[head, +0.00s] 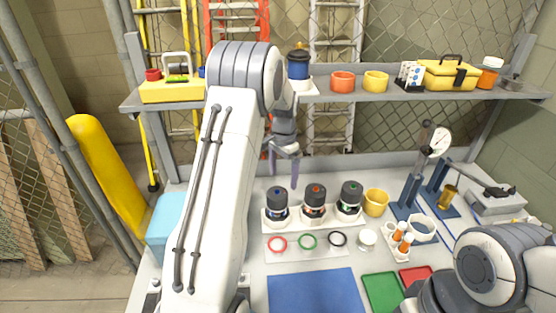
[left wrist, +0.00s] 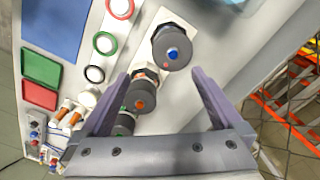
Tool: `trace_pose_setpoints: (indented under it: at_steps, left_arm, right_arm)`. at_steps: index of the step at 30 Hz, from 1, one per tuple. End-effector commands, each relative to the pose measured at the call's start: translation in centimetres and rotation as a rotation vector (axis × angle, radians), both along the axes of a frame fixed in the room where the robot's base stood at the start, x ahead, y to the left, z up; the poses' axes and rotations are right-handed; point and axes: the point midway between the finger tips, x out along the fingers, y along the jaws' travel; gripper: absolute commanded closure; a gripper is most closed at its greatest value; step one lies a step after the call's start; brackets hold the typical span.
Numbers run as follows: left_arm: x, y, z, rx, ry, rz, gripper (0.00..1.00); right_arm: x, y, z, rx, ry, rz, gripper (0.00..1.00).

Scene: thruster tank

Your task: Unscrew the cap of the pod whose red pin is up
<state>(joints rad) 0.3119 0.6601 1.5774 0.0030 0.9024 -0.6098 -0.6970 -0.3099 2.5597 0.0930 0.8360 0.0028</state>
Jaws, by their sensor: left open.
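Three dark pods with round dark caps stand in a row in a white rack (head: 300,224). The left pod (head: 276,202) has a blue mark on top, the middle pod (head: 315,200) a red one and the right pod (head: 350,196) a green one. I cannot tell from the frames whether any pin is raised. My left gripper (head: 283,180) is open and empty, above and behind the left pod. In the left wrist view, the blue-marked pod (left wrist: 172,50) and red-marked pod (left wrist: 140,98) lie below the open fingers; the green-marked pod (left wrist: 122,122) is partly hidden. My right gripper is out of view.
Red, green and black rings (head: 307,241) lie in front of the rack. A yellow cup (head: 376,202) stands just right of it. A blue mat (head: 312,290) and green and red trays (head: 382,291) are nearer. A gauge press (head: 438,143) stands right. A loaded shelf (head: 320,91) runs behind.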

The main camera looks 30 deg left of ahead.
Motion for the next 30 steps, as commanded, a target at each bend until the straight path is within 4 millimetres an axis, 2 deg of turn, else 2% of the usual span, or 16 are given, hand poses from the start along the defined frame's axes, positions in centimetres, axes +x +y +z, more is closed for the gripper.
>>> trace_pose_setpoints:
  at_steps: [1,5,8,21,30]
  left_arm:
    - [0.0,1.3,-0.1,0.000,0.003,0.012,0.00]
    - [0.1,2.4,-0.8,0.001,0.005,0.016,0.00]
    - [0.1,2.5,-1.9,0.000,0.007,0.016,0.00]
    - [0.1,2.4,-9.1,0.001,0.006,0.017,0.00]
    - [0.1,2.3,-10.9,0.002,0.003,0.017,0.00]
  right_arm:
    - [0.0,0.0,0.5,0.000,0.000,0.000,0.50]
    - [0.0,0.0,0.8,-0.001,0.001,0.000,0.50]
    - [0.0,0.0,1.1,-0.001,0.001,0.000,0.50]
    - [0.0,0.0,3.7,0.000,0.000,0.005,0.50]
    - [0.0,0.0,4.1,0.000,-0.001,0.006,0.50]
